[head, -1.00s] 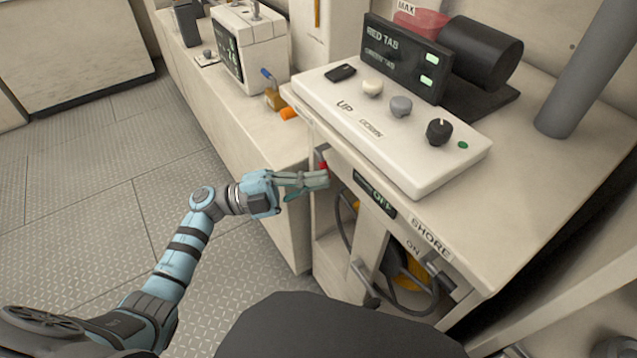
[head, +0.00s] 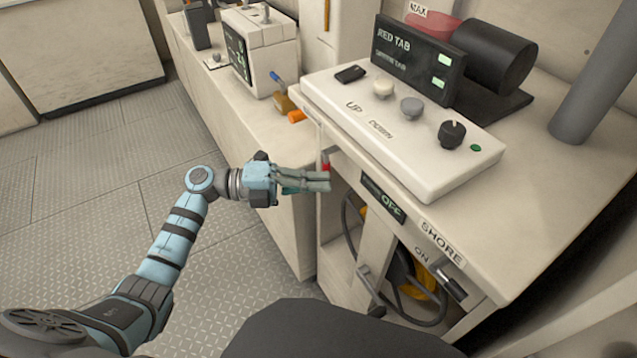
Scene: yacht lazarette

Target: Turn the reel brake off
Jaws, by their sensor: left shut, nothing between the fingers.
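A cream cabinet (head: 505,250) fills the right side, with a cable reel (head: 408,275), yellow and dark, partly hidden in its open front. A small red-tipped part (head: 326,167) shows at the cabinet's front left corner. A dark panel reading OFF (head: 384,199) is right of it. A grey handle (head: 368,284) sticks out lower down by the reel. I cannot tell for sure which part is the reel brake. My left gripper (head: 328,181) is shut, its fingertips just below the red part in the picture; I cannot tell whether they touch. My right gripper is not in view.
A white control box (head: 400,130) with knobs and a black RED TAB display (head: 415,58) stand on top. A SHORE label (head: 441,242) and an ON switch (head: 450,284) are at the right front. A lower bench (head: 225,110) runs left. The floor (head: 80,190) is clear.

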